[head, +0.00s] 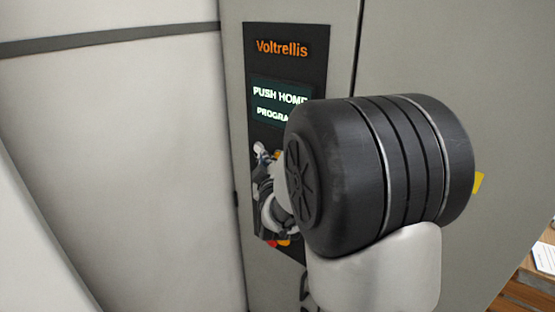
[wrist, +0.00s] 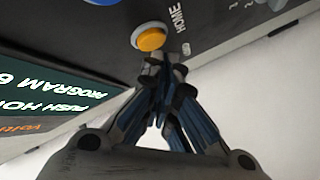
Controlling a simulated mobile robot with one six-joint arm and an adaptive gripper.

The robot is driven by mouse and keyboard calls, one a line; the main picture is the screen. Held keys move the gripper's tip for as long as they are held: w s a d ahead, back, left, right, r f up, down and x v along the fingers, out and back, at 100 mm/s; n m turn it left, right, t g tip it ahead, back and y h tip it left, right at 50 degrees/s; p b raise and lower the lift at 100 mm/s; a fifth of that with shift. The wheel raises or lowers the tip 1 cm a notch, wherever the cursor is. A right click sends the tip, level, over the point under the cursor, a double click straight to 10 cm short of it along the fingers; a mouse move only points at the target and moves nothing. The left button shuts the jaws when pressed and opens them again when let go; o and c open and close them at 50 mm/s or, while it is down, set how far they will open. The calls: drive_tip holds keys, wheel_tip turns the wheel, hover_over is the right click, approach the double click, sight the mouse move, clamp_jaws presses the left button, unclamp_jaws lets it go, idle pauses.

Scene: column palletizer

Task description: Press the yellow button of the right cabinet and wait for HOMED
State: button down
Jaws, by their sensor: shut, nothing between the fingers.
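The cabinet (head: 430,60) has a dark Voltrellis panel (head: 257,72). Its screen (head: 262,92) reads "PUSH HOME" and "PROGRA…", the rest hidden by my arm; it also shows upside down in the wrist view (wrist: 45,95). The round yellow-orange button (wrist: 150,37), in a pale ring, sits beside the word HOME on the panel. My gripper (wrist: 168,62) is shut and empty, its fingertips close beside the button's lower right edge in the wrist view. I cannot tell whether they touch the panel. In the head view my arm hides most of the panel's lower part.
A blue button (wrist: 103,2) is cut off at the top of the wrist view, near the yellow one. A wooden surface (head: 540,275) with a paper lies at the lower right of the head view. A pale wall-like surface (head: 110,150) stands left of the cabinet.

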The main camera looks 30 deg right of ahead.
drive_tip(key=shift+d, duration=0.25)
drive_tip(key=shift+w+d+b, duration=0.2)
drive_tip(key=shift+d+b, duration=0.15)
idle(0.8)
drive_tip(key=shift+a, duration=0.1)
drive_tip(key=shift+s+a+b, duration=0.25)
drive_tip(key=shift+a+b, duration=0.15)
drive_tip(key=shift+a, duration=0.25)
drive_tip(key=shift+s+a+b, duration=0.1)
drive_tip(key=shift+s+a, duration=0.2)
drive_tip(key=shift+a, duration=0.5)
drive_tip(key=shift+s+a+b, duration=0.1)
drive_tip(key=shift+s+a, duration=0.2)
drive_tip(key=shift+a, duration=0.5)
drive_tip(key=shift+s+a+b, duration=0.1)
drive_tip(key=shift+s+a, duration=0.2)
drive_tip(key=shift+a, duration=0.5)
